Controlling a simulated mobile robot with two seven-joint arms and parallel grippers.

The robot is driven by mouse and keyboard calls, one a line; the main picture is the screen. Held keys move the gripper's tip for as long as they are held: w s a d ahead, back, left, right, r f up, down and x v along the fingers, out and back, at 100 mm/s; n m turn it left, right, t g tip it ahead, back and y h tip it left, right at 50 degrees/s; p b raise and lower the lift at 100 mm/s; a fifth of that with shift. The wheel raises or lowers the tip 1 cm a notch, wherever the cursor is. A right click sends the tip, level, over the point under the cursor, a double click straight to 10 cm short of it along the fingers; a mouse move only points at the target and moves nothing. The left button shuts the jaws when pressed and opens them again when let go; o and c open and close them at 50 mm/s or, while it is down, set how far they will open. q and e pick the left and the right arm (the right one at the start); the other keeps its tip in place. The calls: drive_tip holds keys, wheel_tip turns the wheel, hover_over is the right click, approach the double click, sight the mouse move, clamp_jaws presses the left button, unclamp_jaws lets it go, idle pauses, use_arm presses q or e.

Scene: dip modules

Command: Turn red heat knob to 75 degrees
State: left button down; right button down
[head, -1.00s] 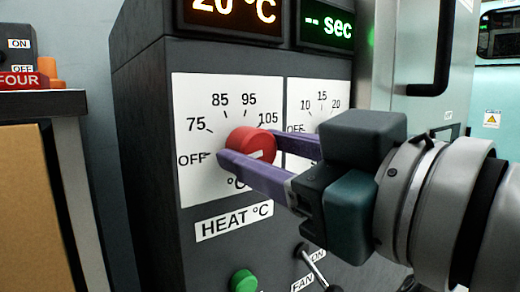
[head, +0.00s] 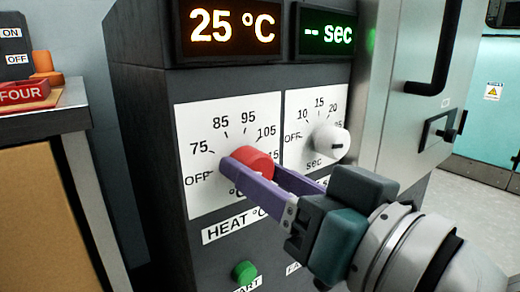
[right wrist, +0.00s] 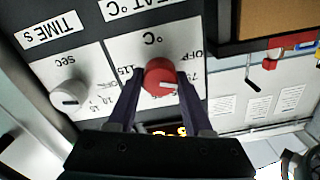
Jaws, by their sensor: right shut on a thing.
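The red heat knob (head: 258,160) sits on a white dial plate (head: 190,206) marked OFF, 75, 85, 95 and 105 on the dark machine front. My right gripper (head: 254,170) has its two purple fingers on either side of the knob and is shut on it. In the right wrist view the red knob (right wrist: 160,70) lies between the fingers, with a pale mark on its face. Exactly where the mark points is hard to tell. The orange display (head: 232,24) above reads 25 °C. My left gripper is not in view.
A white seconds knob (head: 331,141) is close to the right of the heat knob. A green button (head: 244,271) is below.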

drive_tip(key=shift+m+p, duration=0.3)
drive_tip(key=shift+m, duration=0.3)
drive_tip(key=shift+c, duration=1.5)
unclamp_jaws()
drive_tip(key=shift+s, duration=0.1)
drive_tip(key=p+v, duration=0.2)
drive_tip(key=v, duration=0.7)
drive_tip(key=shift+s+d, duration=0.25)
drive_tip(key=shift+s, duration=0.05)
